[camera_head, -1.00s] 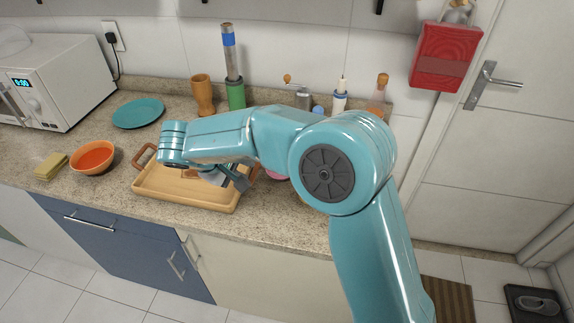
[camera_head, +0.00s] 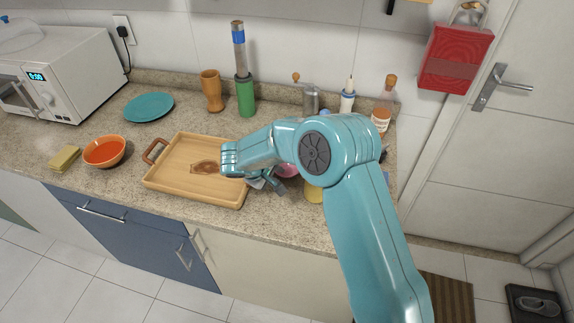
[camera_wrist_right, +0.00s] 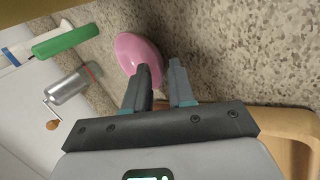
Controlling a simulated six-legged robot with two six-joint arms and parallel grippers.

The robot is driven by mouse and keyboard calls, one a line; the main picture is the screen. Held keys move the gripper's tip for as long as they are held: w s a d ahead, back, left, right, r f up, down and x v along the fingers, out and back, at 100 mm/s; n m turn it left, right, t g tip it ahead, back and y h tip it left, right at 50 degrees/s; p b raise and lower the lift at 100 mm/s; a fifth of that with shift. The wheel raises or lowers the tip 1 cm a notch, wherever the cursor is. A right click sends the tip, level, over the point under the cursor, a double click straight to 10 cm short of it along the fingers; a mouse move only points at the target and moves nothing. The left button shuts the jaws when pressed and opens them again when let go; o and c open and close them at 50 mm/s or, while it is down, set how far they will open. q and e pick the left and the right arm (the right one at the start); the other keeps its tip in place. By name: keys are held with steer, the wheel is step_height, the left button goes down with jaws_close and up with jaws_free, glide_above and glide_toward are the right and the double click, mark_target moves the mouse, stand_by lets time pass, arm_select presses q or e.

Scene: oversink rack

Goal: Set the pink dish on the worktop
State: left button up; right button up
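The pink dish (camera_head: 288,171) is on the worktop (camera_head: 290,226) just right of the wooden tray, partly hidden behind my right arm in the head view. In the wrist view the pink dish (camera_wrist_right: 136,50) lies at the fingertips, its rim partly behind one finger. My right gripper (camera_head: 270,186) is low by the tray's right edge. In the wrist view the right gripper (camera_wrist_right: 160,72) has its fingers apart, with speckled worktop showing between them. Whether a finger touches the dish I cannot tell. My left gripper is not in view.
The wooden tray (camera_head: 160,182) has raised walls beside the gripper. An orange bowl (camera_head: 104,151), yellow sponge (camera_head: 64,158) and teal plate (camera_head: 149,107) are to the left. A green holder (camera_head: 246,98), grinder (camera_head: 310,99) and bottle (camera_head: 381,120) stand at the back.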

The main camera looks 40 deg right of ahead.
steer(key=shift+x, duration=1)
jaws_close()
steer(key=shift+r, duration=0.1)
